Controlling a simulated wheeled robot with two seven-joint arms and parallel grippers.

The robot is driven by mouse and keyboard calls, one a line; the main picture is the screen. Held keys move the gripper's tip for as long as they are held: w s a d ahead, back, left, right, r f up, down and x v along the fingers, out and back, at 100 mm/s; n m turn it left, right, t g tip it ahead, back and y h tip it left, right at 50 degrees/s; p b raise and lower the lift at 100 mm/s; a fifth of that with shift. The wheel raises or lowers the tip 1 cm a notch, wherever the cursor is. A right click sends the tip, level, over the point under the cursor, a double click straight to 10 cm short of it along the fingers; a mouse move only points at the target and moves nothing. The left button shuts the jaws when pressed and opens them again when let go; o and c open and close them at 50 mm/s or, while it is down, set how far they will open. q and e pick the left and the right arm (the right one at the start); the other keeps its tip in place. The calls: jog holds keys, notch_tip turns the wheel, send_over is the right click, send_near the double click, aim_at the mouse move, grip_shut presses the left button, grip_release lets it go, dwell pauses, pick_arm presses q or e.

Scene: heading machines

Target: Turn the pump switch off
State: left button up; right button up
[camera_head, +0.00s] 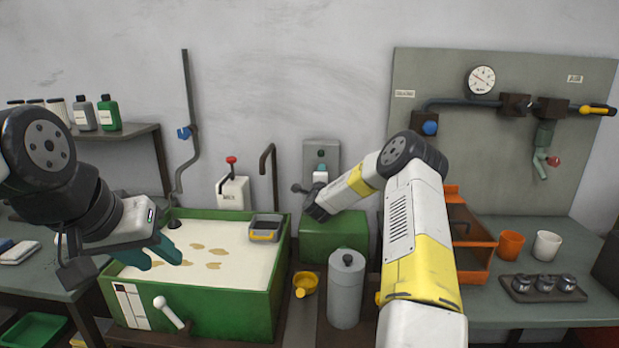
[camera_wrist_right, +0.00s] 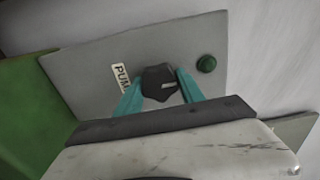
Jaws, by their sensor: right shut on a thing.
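The pump switch (camera_wrist_right: 160,84) is a black rotary knob with a pale pointer mark, set on a grey panel (camera_wrist_right: 85,85). Its mark points to the right in the right wrist view. A label (camera_wrist_right: 121,77) reading "PUM", its end hidden, is beside it. My right gripper (camera_wrist_right: 162,92) has its teal fingers closed on either side of the knob. In the head view, my right arm reaches this panel (camera_head: 333,150) on the back wall and the knob is hidden. My left gripper (camera_head: 158,254) is open and empty above the tank at the left.
A green button (camera_wrist_right: 207,64) sits beside the knob. The green tank (camera_head: 205,310) holds pale liquid with brown patches. A green box (camera_head: 335,240) and a grey canister (camera_head: 345,290) stand below the panel. Orange (camera_head: 510,244) and white (camera_head: 546,245) cups are at the right.

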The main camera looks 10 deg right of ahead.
jog(key=o, duration=1.4)
jog(key=shift+c, duration=0.2)
jog(key=shift+s, duration=0.1)
jog(key=v, duration=0.7)
jog(key=shift+s, duration=0.3)
jog(key=shift+a, duration=0.15)
